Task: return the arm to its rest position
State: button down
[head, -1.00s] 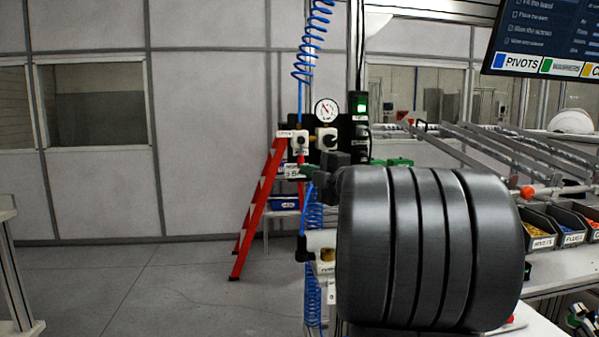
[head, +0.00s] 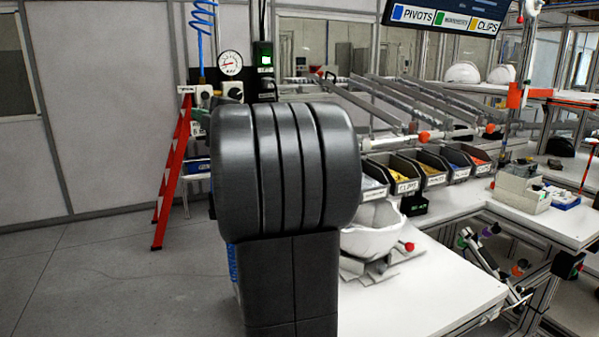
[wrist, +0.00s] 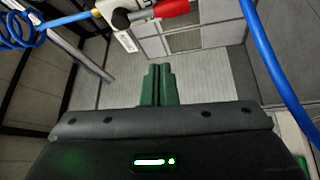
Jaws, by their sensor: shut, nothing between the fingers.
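My arm fills the middle of the head view as a large dark ribbed link that hides part of the bench behind it. My gripper does not show in the head view. In the wrist view my gripper (wrist: 158,72) shows as two green fingers side by side, touching, with nothing between them. The fingers point out over an open stretch of wall and floor, clear of any object.
A white helmet shell (head: 375,232) rests on a fixture on the white bench (head: 420,290), beside my arm. Labelled bins (head: 405,185) stand behind it. A red ladder (head: 172,175) stands left. In the wrist view, a blue hose (wrist: 275,75) and red-handled tool (wrist: 160,10) are close above.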

jog(key=w+a+r+m+t+h, duration=0.1)
jog(key=m+t, duration=0.3)
jog(key=m, duration=0.5)
jog(key=w+a+r+m+t+h, duration=0.1)
jog(key=a+r+m+t+h, duration=0.2)
jog(key=m, duration=0.7)
jog(key=shift+w+a+r+m+t, duration=0.35)
jog(key=shift+a+t, duration=0.25)
jog(key=shift+t, duration=0.6)
jog(key=shift+f, duration=0.15)
jog(key=shift+f+b, duration=0.15)
jog(key=shift+b, duration=0.15)
